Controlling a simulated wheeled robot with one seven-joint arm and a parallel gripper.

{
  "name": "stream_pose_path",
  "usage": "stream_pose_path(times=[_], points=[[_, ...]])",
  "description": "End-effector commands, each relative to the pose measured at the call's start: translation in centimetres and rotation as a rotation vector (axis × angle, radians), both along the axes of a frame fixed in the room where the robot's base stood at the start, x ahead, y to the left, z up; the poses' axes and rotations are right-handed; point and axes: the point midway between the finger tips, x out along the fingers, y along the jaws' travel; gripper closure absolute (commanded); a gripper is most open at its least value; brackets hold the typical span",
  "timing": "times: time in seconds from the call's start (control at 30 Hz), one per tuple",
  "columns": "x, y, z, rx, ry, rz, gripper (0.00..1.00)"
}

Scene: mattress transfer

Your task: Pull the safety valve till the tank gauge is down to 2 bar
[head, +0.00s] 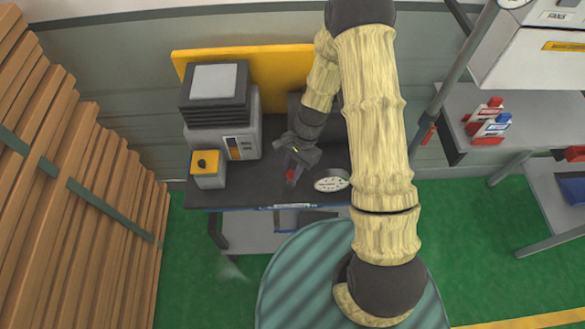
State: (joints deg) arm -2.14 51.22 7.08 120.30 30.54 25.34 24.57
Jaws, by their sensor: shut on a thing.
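The tank gauge (331,184) is a white round dial just right of the valve, facing up. Its needle and numbers are too small to read. My arm passes above and to the right of the gauge and hides the bench behind it.
A grey machine with a dark ribbed top (216,95) stands on the bench left of my gripper. A small box with a yellow top and black knob (206,168) stands in front of it. Stacked planks (75,190) fill the left side. Red and white bottles (488,122) stand on a right shelf.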

Motion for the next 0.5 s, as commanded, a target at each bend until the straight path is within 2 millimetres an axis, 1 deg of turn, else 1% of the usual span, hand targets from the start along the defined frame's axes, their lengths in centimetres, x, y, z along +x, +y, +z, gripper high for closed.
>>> stream_pose_path(times=[0.03,0.13,0.5], points=[[0.05,0.0,0.04,0.0,-0.001,0.0,0.74],[0.05,0.0,0.03,0.0,-0.001,0.0,0.54],[0.12,-0.05,0.21,0.0,-0.001,0.0,0.54]])
